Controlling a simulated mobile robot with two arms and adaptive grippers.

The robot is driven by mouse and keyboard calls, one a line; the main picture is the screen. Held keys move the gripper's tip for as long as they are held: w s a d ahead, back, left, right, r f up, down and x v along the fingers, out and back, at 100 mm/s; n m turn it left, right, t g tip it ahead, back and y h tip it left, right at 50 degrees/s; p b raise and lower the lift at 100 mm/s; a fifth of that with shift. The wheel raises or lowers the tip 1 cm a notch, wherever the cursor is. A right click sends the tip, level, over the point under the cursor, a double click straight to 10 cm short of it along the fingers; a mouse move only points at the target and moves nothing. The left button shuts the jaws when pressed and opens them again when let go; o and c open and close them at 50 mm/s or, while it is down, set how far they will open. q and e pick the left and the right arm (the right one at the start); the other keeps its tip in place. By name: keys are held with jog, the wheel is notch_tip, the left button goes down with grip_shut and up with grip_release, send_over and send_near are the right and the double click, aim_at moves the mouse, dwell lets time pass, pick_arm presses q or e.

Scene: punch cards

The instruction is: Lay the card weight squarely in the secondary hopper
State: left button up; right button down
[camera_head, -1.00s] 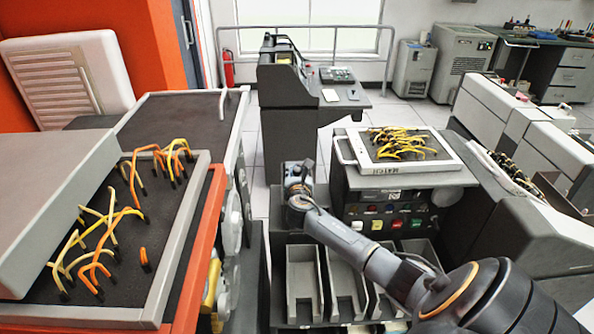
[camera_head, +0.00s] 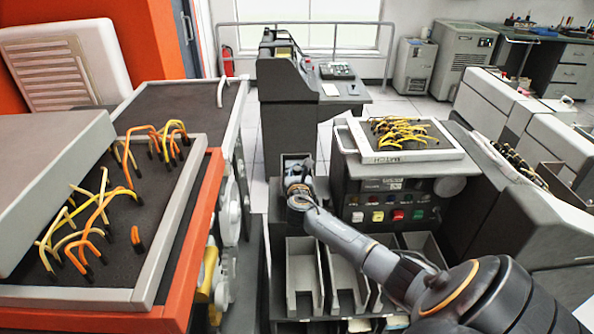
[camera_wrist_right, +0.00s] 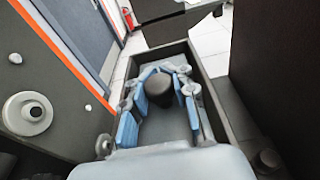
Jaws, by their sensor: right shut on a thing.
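The card weight, a grey plate (camera_wrist_right: 178,128) with a dark round knob (camera_wrist_right: 158,90), shows in the right wrist view. My right gripper (camera_wrist_right: 159,94) is shut on the knob, with blue-padded fingers on both sides. The dark-walled secondary hopper (camera_wrist_right: 203,78) surrounds the plate; I cannot tell whether the plate touches its floor. In the head view my right gripper (camera_head: 296,184) is at the narrow box beside the control panel, and the wrist mostly hides the weight. My left gripper is not in view.
Open grey card bins (camera_head: 303,280) lie in front of the hopper. A control panel (camera_head: 390,200) with coloured buttons stands to its right, with a white-rimmed tray (camera_head: 408,155) of yellow wires on top. An orange-edged cabinet (camera_head: 195,235) with wires stands at left.

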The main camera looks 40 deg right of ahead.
jog(key=shift+s+a+f, duration=0.1)
jog(key=shift+s+f, duration=0.05)
jog(key=shift+f, duration=0.25)
jog(key=shift+s+a+f, duration=0.1)
jog(key=shift+f, duration=0.3)
jog(key=c, duration=1)
grip_release()
jog(key=shift+a, duration=0.1)
jog(key=shift+s+f, duration=0.1)
jog(key=shift+f, duration=0.1)
jog(key=shift+s+a, duration=0.1)
jog(key=shift+a, duration=0.1)
jog(key=r+v, duration=0.2)
jog(key=v, duration=0.9)
jog(key=shift+d+r, duration=0.1)
jog(key=shift+d, duration=0.05)
